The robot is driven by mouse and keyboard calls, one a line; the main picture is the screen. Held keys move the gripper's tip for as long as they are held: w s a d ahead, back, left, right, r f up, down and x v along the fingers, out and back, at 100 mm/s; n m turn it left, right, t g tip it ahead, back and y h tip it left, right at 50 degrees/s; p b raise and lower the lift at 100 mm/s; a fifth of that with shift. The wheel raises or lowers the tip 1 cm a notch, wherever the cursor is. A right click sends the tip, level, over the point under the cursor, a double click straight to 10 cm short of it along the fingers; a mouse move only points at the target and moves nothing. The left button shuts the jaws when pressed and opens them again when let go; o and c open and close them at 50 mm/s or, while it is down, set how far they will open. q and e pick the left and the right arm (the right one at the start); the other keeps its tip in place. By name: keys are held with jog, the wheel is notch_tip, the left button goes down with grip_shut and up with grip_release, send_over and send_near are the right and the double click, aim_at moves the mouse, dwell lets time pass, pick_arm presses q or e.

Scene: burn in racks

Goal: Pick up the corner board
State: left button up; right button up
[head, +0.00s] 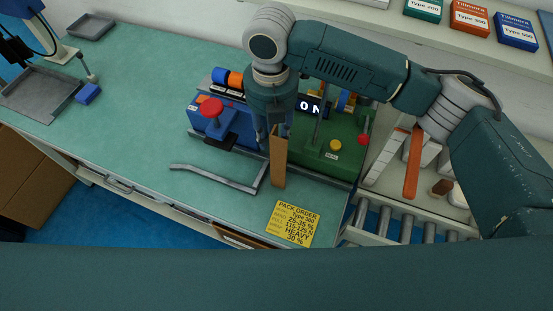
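A narrow brown board (279,162), which looks like the corner board, stands upright below my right gripper (272,132). Its top end lies between the fingers, which look closed on it. Its lower end is close to the bench top, and I cannot tell whether it touches. The board is in front of the green machine (313,160) and right beside the end of a bent grey metal bar (222,180). My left gripper is not in view.
A blue unit with a red knob (211,107) stands left of the gripper. A yellow pack order card (292,223) lies at the bench's front edge. Right are rollers (381,224) and an orange strip (413,163). The left bench (150,100) is mostly clear.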

aim_at(281, 160)
jog(key=shift+f, duration=0.7)
notch_tip(281, 160, down, 4)
jog(key=shift+f+p, duration=0.25)
jog(key=shift+p, duration=0.45)
jog(key=shift+f, duration=0.4)
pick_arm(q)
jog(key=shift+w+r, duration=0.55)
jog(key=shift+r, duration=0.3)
pick_arm(e)
jog(key=shift+c, duration=0.3)
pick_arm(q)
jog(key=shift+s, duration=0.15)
pick_arm(e)
grip_shut()
